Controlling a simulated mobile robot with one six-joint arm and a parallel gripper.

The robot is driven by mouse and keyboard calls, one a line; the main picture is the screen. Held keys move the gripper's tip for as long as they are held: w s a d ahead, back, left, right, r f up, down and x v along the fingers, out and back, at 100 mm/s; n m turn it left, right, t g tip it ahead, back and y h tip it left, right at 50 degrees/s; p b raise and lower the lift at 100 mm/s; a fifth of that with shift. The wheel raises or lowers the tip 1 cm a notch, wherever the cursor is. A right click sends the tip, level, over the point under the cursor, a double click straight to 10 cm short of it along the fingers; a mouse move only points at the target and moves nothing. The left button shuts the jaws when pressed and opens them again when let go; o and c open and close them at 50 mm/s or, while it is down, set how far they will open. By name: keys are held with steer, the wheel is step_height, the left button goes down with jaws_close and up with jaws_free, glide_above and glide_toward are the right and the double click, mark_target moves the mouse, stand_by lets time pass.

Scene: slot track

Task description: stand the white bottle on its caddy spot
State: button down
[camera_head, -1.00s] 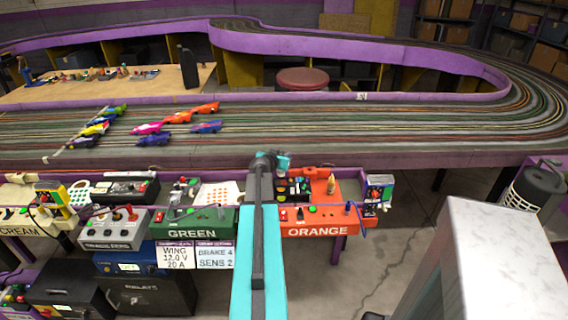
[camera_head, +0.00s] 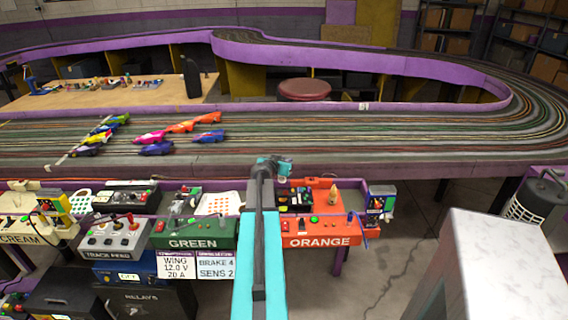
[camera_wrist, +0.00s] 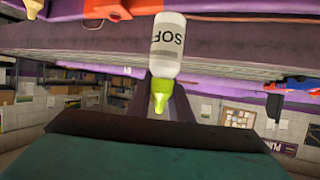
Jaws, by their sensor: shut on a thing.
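The white bottle (camera_wrist: 167,45) shows in the wrist view, with dark lettering on its label and a yellow-green nozzle (camera_wrist: 161,92). The wrist picture is upside down, so the bottle stands upright, nozzle up. My gripper (camera_wrist: 160,105) is shut on it around the nozzle end; exact finger contact is hard to see. In the head view my gripper (camera_head: 272,166) is over the gap between the green panel (camera_head: 194,235) and the orange panel (camera_head: 310,232). The bottle is hidden there behind my arm. I cannot make out the caddy spot.
The purple-edged track (camera_head: 400,145) lies beyond the panels, with several slot cars (camera_head: 156,147) on its left. A white marble-topped block (camera_head: 500,255) is at the front right.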

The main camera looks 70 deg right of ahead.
steer(key=w+a+r+n+t, duration=0.25)
steer(key=w+a, duration=0.45)
steer(key=w, duration=0.4)
steer(key=w+a+r+n+t, duration=0.1)
steer(key=w+a+r+t, duration=0.15)
steer(key=w+a, duration=0.6)
steer(key=w+a+r+n+t+y, duration=0.2)
steer(key=w+a+r+n, duration=0.1)
steer(key=w+a, duration=0.65)
steer(key=w+a+r+n+t+y, duration=0.1)
steer(key=w+a+r+n+t, duration=0.15)
steer(key=w+a, duration=0.75)
steer(key=w+a+r+n+t+y, duration=0.25)
steer(key=w+a, duration=0.25)
steer(key=a, duration=0.6)
steer(key=w+a+r+n+t+y, duration=0.1)
steer(key=w+a+r+n+y, duration=0.3)
steer(key=a, duration=0.7)
steer(key=w+a+r+n+y, duration=0.1)
steer(key=a+r+y, duration=0.1)
steer(key=a, duration=1.1)
steer(key=a+r+n+y, duration=0.1)
steer(key=a+r+y, duration=0.1)
steer(key=a, duration=1)
steer(key=shift+w+a+r+n+t, duration=0.2)
steer(key=shift+w+a+n+t, duration=0.15)
steer(key=shift+w+t, duration=0.05)
steer(key=shift+d, duration=0.15)
